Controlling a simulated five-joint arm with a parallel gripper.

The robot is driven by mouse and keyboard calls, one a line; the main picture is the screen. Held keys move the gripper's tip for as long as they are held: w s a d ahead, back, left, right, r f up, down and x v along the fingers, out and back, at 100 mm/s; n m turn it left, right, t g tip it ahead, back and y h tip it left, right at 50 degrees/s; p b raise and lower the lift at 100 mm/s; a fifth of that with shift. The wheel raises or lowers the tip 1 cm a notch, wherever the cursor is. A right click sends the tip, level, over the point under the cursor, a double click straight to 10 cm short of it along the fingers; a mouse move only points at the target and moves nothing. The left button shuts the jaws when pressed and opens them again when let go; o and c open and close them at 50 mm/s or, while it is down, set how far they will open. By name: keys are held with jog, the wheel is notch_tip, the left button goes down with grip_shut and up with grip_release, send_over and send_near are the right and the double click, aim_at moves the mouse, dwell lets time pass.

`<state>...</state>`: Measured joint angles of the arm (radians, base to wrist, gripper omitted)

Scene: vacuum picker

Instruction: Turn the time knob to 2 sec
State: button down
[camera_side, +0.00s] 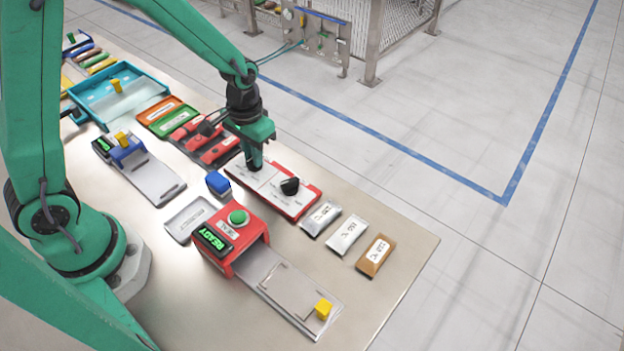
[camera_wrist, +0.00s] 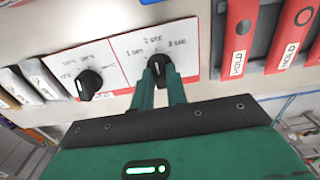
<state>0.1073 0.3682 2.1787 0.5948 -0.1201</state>
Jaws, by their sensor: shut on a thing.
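The control panel (camera_side: 264,181) has a white face and red edges. In the wrist view the panel (camera_wrist: 118,72) carries two black knobs. The time knob (camera_wrist: 159,63) has 1 sec, 2 sec and 3 sec printed around it. My gripper (camera_wrist: 162,77) is shut on this knob, with a green finger on either side. The fingers partly hide the knob, and I cannot tell which mark it points to. In the side view my gripper (camera_side: 254,165) reaches down onto the panel's far left half. The other black knob (camera_side: 290,186) has temperature marks; it also shows in the wrist view (camera_wrist: 90,83).
Silver and brown packets (camera_side: 347,235) lie right of the panel. Red HOLD pieces (camera_side: 205,140) lie left of it. A blue block (camera_side: 218,183) and a red machine reading READY (camera_side: 232,240) stand in front. The table's right corner is clear.

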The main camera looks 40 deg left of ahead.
jog(key=shift+r, duration=0.1)
dwell(0.3)
jog(key=c, duration=1.4)
grip_release()
jog(key=shift+r, duration=3.9)
jog(key=shift+r, duration=0.1)
jog(key=s+a+r+t, duration=0.4)
jog(key=s+r+t, duration=0.1)
jog(key=s+r, duration=0.8)
jog(key=shift+s+r+t, duration=0.3)
jog(key=shift+s+r, duration=0.05)
jog(key=shift+s, duration=0.05)
